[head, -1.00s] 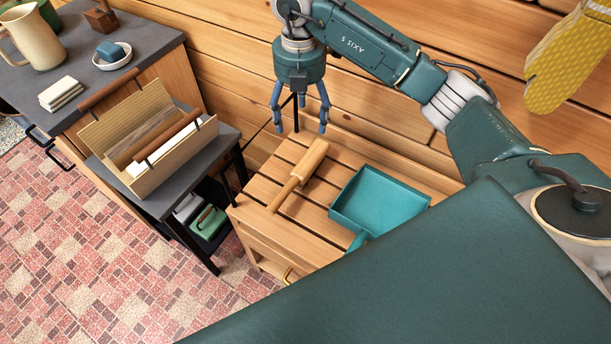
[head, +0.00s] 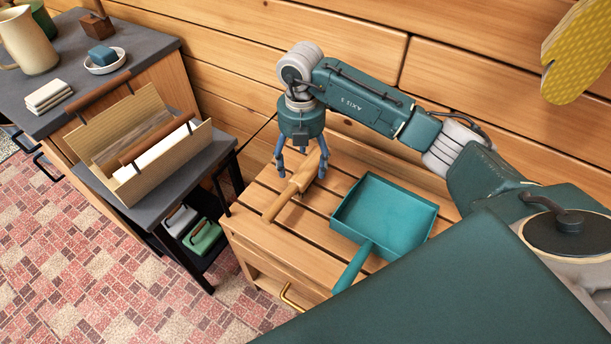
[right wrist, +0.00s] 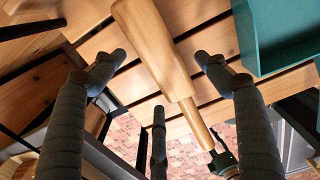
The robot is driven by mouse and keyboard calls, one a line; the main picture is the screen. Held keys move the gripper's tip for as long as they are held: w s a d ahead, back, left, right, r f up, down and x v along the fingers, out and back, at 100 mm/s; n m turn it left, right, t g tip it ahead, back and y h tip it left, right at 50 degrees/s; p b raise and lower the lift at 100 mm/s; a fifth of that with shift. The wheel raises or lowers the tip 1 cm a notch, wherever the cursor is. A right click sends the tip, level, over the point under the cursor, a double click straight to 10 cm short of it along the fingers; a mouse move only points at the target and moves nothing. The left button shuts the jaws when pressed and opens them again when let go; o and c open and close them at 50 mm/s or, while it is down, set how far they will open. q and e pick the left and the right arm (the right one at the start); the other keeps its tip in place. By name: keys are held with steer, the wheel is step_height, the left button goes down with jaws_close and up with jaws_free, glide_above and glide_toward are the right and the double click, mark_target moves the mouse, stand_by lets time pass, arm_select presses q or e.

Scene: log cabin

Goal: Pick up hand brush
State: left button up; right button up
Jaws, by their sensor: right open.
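The hand brush (head: 279,204) is a pale wooden piece with a thick block and a thinner handle. It lies on the slatted wooden table (head: 254,196), left of the teal dustpan (head: 388,215). My right gripper (head: 300,176) points down over the brush's thick end, its fingers open. In the right wrist view the brush (right wrist: 155,42) runs between the spread fingers of the right gripper (right wrist: 158,62), with gaps visible on both sides. I cannot tell whether any finger touches it. My left gripper is not in view.
The dustpan's handle points toward the front of the table. A dark side table (head: 152,210) with a wooden carrier (head: 170,168) stands to the left. The log wall (head: 240,60) is close behind. A yellow mitt (head: 575,55) hangs at upper right.

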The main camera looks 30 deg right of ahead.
step_height(320, 180, down, 2)
steer(key=shift+f, duration=0.25)
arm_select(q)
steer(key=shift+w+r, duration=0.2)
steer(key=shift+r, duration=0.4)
arm_select(e)
steer(key=shift+r, duration=0.1)
steer(key=c, duration=1.4)
steer(key=shift+r, duration=0.2)
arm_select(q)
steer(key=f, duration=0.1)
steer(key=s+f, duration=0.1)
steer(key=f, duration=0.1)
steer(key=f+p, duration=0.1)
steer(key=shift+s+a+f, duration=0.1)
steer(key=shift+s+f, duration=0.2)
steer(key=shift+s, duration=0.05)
arm_select(e)
step_height(320, 180, up, 10)
steer(key=shift+f, duration=0.2)
